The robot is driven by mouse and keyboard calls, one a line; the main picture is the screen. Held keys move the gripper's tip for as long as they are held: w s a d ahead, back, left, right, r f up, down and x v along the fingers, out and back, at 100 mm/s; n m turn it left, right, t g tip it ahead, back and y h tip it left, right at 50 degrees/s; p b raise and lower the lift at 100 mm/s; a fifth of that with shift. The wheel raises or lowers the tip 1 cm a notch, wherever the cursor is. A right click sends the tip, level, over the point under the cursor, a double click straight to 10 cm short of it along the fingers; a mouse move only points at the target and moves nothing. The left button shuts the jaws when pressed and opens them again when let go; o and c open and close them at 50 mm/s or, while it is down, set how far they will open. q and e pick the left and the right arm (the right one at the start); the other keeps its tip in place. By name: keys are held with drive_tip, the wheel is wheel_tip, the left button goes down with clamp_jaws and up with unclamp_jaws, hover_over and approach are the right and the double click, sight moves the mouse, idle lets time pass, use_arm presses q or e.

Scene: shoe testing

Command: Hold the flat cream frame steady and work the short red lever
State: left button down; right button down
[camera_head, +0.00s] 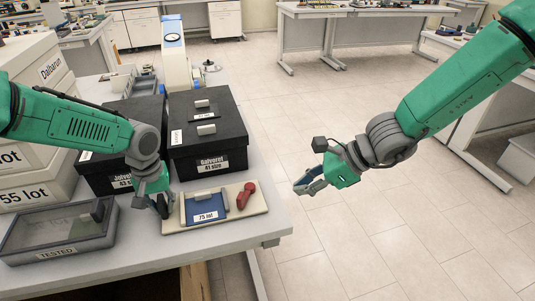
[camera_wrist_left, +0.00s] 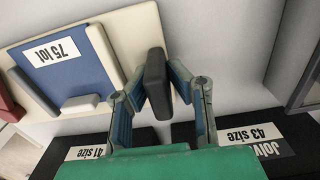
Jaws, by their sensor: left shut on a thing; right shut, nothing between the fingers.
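The flat cream frame (camera_head: 228,220) lies on the near right part of the table and also shows in the left wrist view (camera_wrist_left: 143,27). It carries a blue plate (camera_head: 204,205) labelled "75 lot" and a short red lever (camera_head: 246,194) on its right side. In the left wrist view only part of the red lever (camera_wrist_left: 8,102) shows at the left edge. My left gripper (camera_head: 161,206) is at the frame's left end, shut on a dark grey block (camera_wrist_left: 155,82); whether the block is fixed to the frame I cannot tell. My right gripper (camera_head: 306,184) is shut and empty, right of the table, apart from the lever.
Black boxes (camera_head: 206,142) labelled "41 size" and "43 size" stand just behind the frame. White lot boxes (camera_head: 30,125) are stacked at far left. The table's right edge (camera_head: 278,238) is close; open floor lies beyond.

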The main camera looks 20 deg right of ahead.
use_arm(q)
drive_tip(key=c, duration=1.4)
unclamp_jaws()
